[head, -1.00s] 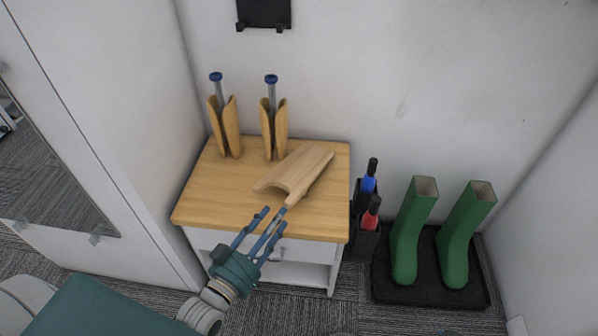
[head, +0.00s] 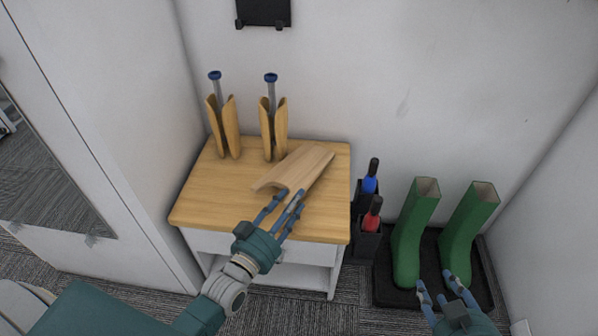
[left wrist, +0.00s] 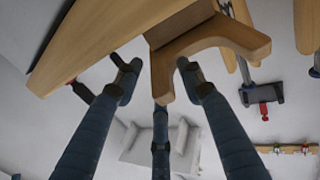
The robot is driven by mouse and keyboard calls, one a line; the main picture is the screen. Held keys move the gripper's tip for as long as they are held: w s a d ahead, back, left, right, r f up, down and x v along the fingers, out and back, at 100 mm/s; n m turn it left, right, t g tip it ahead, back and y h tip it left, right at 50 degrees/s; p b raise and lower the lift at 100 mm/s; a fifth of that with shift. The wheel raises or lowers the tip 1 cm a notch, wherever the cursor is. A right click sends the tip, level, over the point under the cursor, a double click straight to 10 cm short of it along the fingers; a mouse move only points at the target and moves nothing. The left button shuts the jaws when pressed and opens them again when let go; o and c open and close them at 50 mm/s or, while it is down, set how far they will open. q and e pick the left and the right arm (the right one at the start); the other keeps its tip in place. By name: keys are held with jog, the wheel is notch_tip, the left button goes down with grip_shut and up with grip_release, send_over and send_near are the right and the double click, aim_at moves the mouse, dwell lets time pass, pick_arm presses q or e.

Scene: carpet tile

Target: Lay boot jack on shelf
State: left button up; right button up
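The boot jack (head: 304,166), a pale wooden board with a notched end, lies on the wooden top of a white cabinet (head: 225,200). Its notched end also shows in the left wrist view (left wrist: 215,37). My left gripper (head: 285,196) is at the notched end, fingers spread and pointing at it; I cannot tell whether they touch it. My right gripper (head: 441,282) is open and empty in front of the green boots. An open shelf space (head: 312,276) shows low in the cabinet, partly hidden by my left arm.
Two wooden boot trees (head: 230,128) (head: 273,130) stand at the back of the cabinet top. A dark holder (head: 367,243) with blue-handled and red-handled items is right of the cabinet. Green boots (head: 415,235) (head: 467,232) stand on a black tray (head: 385,289). The top's left front is clear.

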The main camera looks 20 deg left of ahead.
pick_arm(q)
jog(key=shift+c, duration=0.5)
grip_shut()
